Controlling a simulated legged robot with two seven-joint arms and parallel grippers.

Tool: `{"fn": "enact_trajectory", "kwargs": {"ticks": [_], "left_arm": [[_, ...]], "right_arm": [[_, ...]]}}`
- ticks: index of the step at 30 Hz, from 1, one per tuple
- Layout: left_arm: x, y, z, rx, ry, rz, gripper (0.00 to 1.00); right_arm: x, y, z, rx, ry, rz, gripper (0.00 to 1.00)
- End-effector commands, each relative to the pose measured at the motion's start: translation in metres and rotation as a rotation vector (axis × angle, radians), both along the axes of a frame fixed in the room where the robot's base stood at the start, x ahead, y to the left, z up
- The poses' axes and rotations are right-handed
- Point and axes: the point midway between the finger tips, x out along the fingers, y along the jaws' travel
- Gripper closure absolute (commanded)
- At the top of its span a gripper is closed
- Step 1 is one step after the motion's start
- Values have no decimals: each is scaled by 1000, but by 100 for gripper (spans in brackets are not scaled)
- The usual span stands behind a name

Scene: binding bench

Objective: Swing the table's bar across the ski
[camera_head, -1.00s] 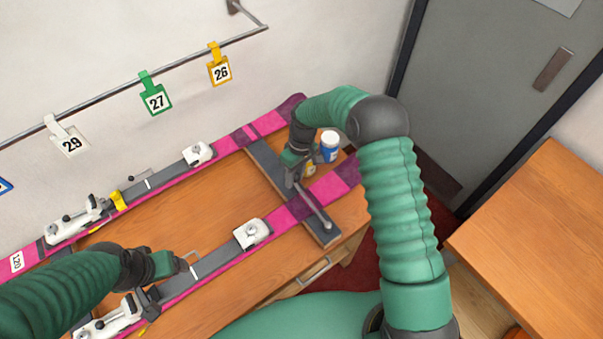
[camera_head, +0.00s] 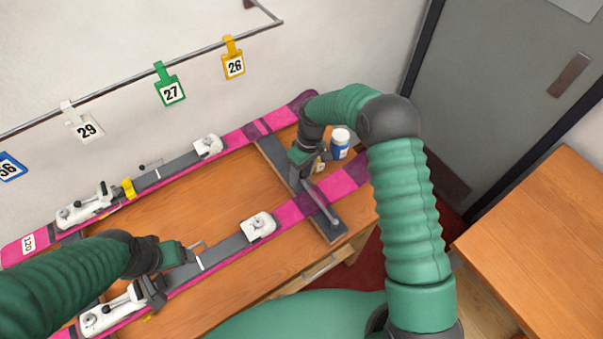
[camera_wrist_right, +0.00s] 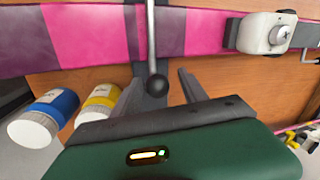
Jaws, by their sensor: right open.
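The bar is a thin metal rod (camera_head: 322,205) that lies across the near pink ski (camera_head: 290,211) over a dark grey cross beam (camera_head: 270,150). In the right wrist view the bar (camera_wrist_right: 151,40) crosses the ski (camera_wrist_right: 90,35) and ends in a black ball knob (camera_wrist_right: 158,88). My right gripper (camera_head: 300,178) is at the knob end, between the two skis. Its open fingers (camera_wrist_right: 160,90) stand either side of the knob, with gaps showing. My left gripper (camera_head: 193,253) is over the near ski beside a binding; its fingers are too small to read.
A blue bottle with a white cap (camera_head: 340,144) and a smaller yellow one (camera_head: 320,165) stand right beside my right gripper. The far pink ski (camera_head: 270,126) lies along the wall. Numbered tags hang on a rail (camera_head: 120,84). Bare wooden table (camera_head: 190,205) shows between the skis.

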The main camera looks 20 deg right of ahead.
Motion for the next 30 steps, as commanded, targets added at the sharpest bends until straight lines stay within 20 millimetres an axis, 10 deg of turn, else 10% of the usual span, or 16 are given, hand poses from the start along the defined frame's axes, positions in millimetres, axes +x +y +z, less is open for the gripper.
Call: {"fn": "enact_trajectory", "kwargs": {"ticks": [8, 21, 30], "left_arm": [[0, 0, -7, 0, 0, 0, 26], [0, 0, -19, 0, 0, 0, 26], [0, 0, -19, 0, 0, 0, 26]], "right_arm": [[4, -6, 28, -1, -6, -2, 49], [14, -25, 145, -1, -3, -2, 49], [15, -29, 166, 0, 0, 0, 49]]}}
